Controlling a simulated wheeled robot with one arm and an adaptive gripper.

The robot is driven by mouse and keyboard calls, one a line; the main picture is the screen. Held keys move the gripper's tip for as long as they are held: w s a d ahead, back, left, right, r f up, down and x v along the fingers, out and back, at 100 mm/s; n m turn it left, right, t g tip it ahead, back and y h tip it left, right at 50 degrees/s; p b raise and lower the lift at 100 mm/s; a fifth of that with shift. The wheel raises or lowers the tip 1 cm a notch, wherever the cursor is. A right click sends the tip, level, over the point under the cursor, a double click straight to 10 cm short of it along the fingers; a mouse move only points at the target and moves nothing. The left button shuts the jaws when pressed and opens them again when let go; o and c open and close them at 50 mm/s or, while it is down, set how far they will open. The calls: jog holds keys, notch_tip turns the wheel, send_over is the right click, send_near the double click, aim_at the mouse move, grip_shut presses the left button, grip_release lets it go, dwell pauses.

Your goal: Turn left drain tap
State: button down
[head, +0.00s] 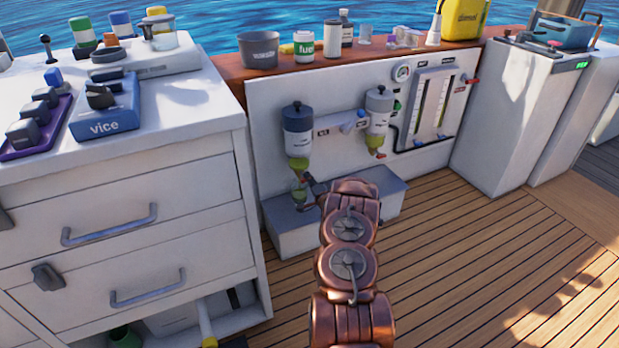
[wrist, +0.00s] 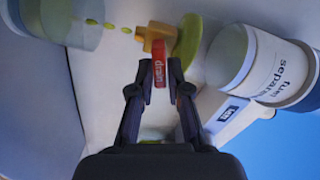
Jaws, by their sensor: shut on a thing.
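The left fuel separator (head: 298,128) hangs on the white panel with a yellow-green bowl below it. In the wrist view, its label side (wrist: 262,65) is at the right. The red drain tap (wrist: 160,62), lettered "drain", sits beside a brass-coloured spout (wrist: 150,33). My gripper (wrist: 160,82) is shut on the red tap, one finger on each side. Yellow-green drops (wrist: 125,29) lie between the spout and a clear jar (wrist: 62,22) holding some liquid. In the head view, my gripper (head: 306,190) is below the left separator, and its fingertips are too small to make out.
A right separator (head: 378,112) with its own red tap (head: 380,155) hangs alongside. A grey step (head: 285,238) is under the panel. A white drawer cabinet (head: 150,215) stands close on the left. The wooden deck (head: 470,260) on the right is clear.

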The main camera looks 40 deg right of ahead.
jog(key=shift+f+m, duration=0.15)
jog(key=shift+m, duration=1.45)
jog(key=shift+p, duration=0.3)
jog(key=c, duration=1.1)
grip_release()
jog(key=shift+c, duration=0.2)
jog(key=v, duration=1.2)
